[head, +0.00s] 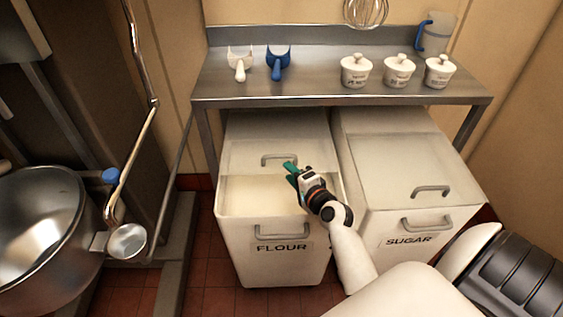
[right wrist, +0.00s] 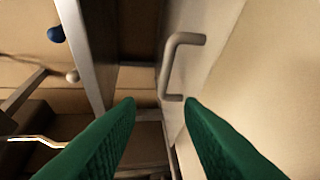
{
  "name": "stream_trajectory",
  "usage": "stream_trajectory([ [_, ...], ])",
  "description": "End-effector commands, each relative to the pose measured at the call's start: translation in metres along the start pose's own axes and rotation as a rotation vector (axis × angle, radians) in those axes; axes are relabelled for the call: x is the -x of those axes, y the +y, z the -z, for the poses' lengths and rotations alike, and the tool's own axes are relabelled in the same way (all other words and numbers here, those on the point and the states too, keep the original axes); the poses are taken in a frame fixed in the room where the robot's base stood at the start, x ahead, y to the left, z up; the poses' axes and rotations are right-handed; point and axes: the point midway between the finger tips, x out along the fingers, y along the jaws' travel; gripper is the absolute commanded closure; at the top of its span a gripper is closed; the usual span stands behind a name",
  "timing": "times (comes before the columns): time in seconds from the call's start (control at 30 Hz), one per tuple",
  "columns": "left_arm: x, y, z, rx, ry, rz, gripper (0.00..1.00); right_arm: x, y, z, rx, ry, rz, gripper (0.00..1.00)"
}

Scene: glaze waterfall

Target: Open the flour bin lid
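The flour bin (head: 284,267) is a white bin labelled FLOUR under the steel table. Its lid (head: 245,153) sits back from the front edge, leaving the front part of the bin open with pale flour (head: 262,196) showing. The grey lid handle (head: 270,160) is near the lid's front edge. My right gripper (head: 290,170) is over the bin at the right end of this handle. In the right wrist view, its green fingers (right wrist: 160,102) are spread with nothing between the tips; the handle (right wrist: 168,65) is just beyond them. My left gripper is not in view.
The sugar bin (head: 455,222) stands close on the right with its lid forward. The steel table (head: 330,92) above holds two scoops and several lidded jars. A mixing bowl (head: 75,270) is at the left. Floor shows between bowl and flour bin.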

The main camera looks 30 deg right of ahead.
Motion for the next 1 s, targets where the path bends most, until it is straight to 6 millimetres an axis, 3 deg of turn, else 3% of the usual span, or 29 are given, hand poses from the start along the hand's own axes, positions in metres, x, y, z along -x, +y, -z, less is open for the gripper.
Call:
stream_trajectory([
  [0.13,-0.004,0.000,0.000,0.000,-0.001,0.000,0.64,0.015,-0.012,-0.012,-0.148,-0.086,-0.024,0.66],
  [0.27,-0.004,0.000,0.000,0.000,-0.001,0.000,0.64,0.007,-0.012,-0.015,-0.169,-0.097,-0.029,0.66],
  [0.7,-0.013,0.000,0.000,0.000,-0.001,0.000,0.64,-0.076,-0.010,-0.022,-0.164,-0.093,-0.029,0.66],
  [1.0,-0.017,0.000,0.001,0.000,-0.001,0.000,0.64,-0.102,-0.010,-0.024,-0.162,-0.092,-0.026,0.66],
])
